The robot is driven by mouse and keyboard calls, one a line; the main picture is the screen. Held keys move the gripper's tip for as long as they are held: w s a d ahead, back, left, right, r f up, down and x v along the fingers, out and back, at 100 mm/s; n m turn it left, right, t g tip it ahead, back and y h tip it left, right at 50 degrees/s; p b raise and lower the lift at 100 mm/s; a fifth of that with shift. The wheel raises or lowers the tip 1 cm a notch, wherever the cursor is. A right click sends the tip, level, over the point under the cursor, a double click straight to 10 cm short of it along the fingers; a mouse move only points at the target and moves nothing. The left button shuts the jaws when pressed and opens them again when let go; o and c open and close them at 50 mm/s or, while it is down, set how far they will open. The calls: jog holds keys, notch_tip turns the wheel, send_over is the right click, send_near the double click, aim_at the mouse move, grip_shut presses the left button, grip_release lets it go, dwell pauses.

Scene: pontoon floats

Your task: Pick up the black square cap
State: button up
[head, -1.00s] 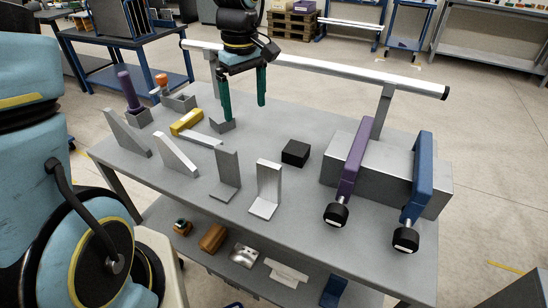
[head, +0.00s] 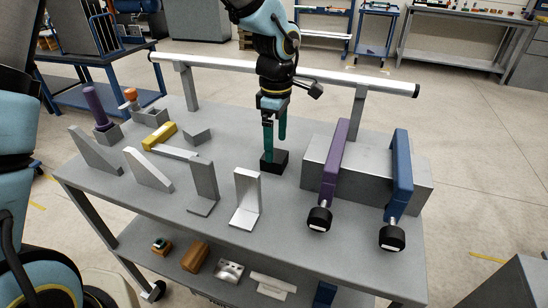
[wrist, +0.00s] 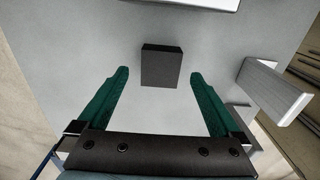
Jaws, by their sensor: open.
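The black square cap (head: 269,165) lies on the grey table in the head view, partly hidden behind my gripper's fingers. In the wrist view the cap (wrist: 161,66) sits ahead of and centred between the fingertips, with bare table around it. My gripper (head: 275,150) has green fingers and points down at the cap. In the wrist view my gripper (wrist: 160,74) is open, with one finger on each side and clear gaps to the cap. I cannot tell the exact height of the fingertips above the table.
Two grey angle brackets (head: 246,200) stand in front of the cap. A grey block with a purple bar (head: 333,160) and a blue bar (head: 401,172) is to the right. A white rail (head: 300,75) runs behind. Wedges and a yellow piece (head: 158,137) are left.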

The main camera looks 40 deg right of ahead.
aim_at(275, 155)
notch_tip(275, 155, down, 5)
jog(key=shift+a+r+p, duration=0.1)
jog(key=shift+a+p, duration=0.05)
jog(key=shift+p, duration=0.7)
jog(key=shift+c, duration=0.2)
jog(key=shift+w, duration=0.1)
jog(key=c, duration=1.3)
jog(key=shift+r, duration=0.1)
